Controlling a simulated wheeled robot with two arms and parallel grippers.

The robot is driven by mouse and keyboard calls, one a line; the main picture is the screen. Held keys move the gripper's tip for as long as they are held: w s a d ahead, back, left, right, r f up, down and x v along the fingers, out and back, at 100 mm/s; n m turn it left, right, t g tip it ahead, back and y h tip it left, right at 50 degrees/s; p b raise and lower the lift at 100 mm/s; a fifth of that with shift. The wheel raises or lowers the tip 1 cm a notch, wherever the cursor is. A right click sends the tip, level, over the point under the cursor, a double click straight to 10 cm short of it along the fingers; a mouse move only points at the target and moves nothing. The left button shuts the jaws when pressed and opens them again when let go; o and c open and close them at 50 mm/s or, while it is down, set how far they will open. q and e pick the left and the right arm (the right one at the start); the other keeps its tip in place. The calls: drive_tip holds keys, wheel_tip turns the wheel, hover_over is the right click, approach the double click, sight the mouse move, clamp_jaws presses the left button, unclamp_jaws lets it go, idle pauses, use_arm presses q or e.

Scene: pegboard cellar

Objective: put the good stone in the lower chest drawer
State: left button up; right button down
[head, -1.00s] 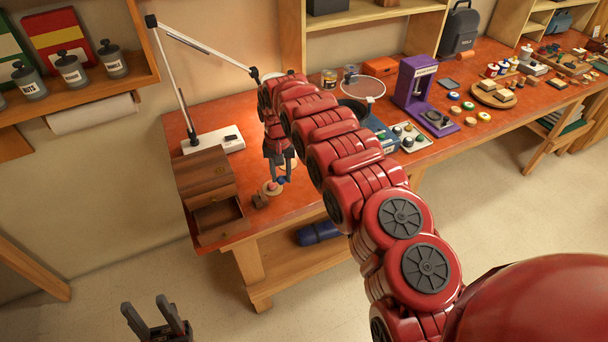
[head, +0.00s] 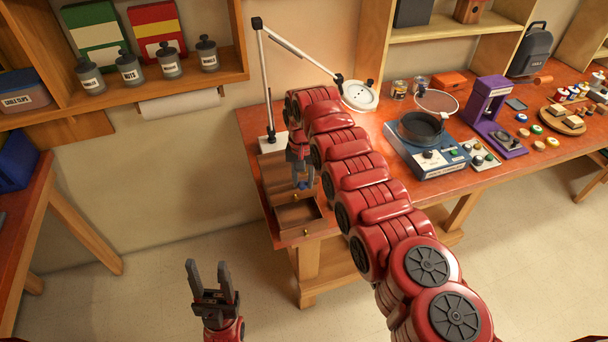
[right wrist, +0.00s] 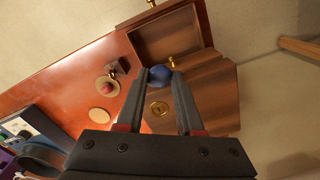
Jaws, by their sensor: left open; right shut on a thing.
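My right gripper (head: 303,183) is shut on a small blue stone (right wrist: 160,74), held between its fingertips. In the head view it hangs over the wooden chest (head: 272,172), close to the inner end of the pulled-out lower drawer (head: 297,214). The drawer's inside (right wrist: 165,38) looks empty in the right wrist view. A pinkish-red stone (right wrist: 107,86) sits on a round wooden disc beside the chest, and another disc (right wrist: 99,115) is bare. My left gripper (head: 212,277) is open and empty, over the floor, away from the bench.
A lamp (head: 268,141) rises behind the chest. A blue device with a dark pan (head: 428,160) and a purple stand (head: 490,110) are further right on the bench. The floor before the chest is clear.

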sight(302, 182)
drive_tip(key=shift+w+a+f+b, duration=0.15)
drive_tip(key=shift+f+b, duration=0.6)
drive_tip(key=shift+f, duration=0.75)
drive_tip(key=shift+r, duration=0.1)
drive_tip(key=shift+c, duration=2.3)
unclamp_jaws()
drive_tip(key=shift+r, duration=0.15)
wheel_tip(302, 182, up, 8)
drive_tip(key=b, duration=0.2)
drive_tip(key=shift+a+b, duration=0.1)
drive_tip(key=shift+b, duration=0.25)
wheel_tip(302, 182, up, 9)
drive_tip(key=p, duration=0.8)
